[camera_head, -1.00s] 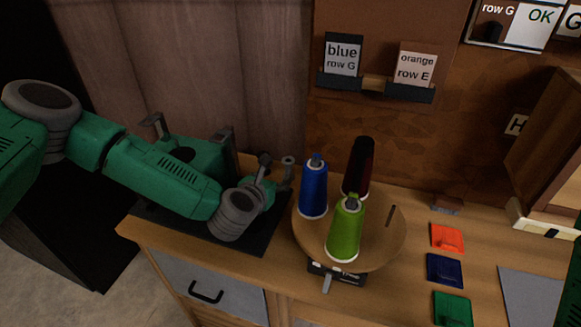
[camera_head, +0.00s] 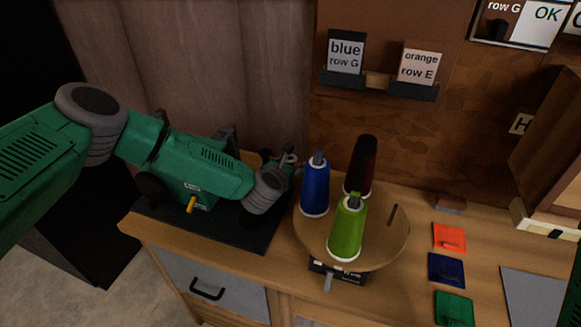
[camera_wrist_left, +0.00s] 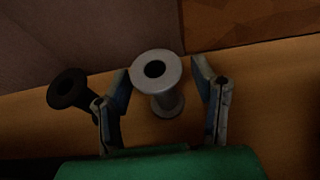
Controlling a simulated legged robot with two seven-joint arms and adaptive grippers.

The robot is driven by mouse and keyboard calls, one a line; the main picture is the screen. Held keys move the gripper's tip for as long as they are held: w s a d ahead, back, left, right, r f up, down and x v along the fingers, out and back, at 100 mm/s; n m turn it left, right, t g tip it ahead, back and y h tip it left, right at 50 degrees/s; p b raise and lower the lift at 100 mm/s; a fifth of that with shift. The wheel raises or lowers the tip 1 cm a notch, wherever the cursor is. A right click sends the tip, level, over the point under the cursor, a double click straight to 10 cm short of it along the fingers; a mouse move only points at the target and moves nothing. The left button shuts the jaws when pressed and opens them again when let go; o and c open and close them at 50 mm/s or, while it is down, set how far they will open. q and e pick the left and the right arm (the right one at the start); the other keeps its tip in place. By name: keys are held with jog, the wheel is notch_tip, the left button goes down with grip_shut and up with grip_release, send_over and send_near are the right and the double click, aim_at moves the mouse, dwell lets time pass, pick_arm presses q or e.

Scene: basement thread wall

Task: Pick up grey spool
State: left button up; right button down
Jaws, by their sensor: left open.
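The grey spool (camera_wrist_left: 158,88) stands on the wooden worktop in the left wrist view, with a round flanged top and a dark centre hole. My left gripper (camera_wrist_left: 160,70) is open, with one finger on each side of the spool; contact is not clear. A black spool (camera_wrist_left: 68,88) stands just left of the left finger. In the head view my left gripper (camera_head: 281,165) is small and dark behind the wrist, near the back of the worktop, and the grey spool is hard to separate from it. My right gripper is not in view.
A round wooden turntable (camera_head: 385,240) right of my gripper holds blue (camera_head: 315,187), green (camera_head: 347,228) and dark red (camera_head: 360,167) thread cones. A green machine (camera_head: 187,190) stands on a dark mat (camera_head: 235,233) beneath my left arm. Orange, navy and green pads lie farther right.

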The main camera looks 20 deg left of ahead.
pick_arm(q)
jog(key=c, duration=0.9)
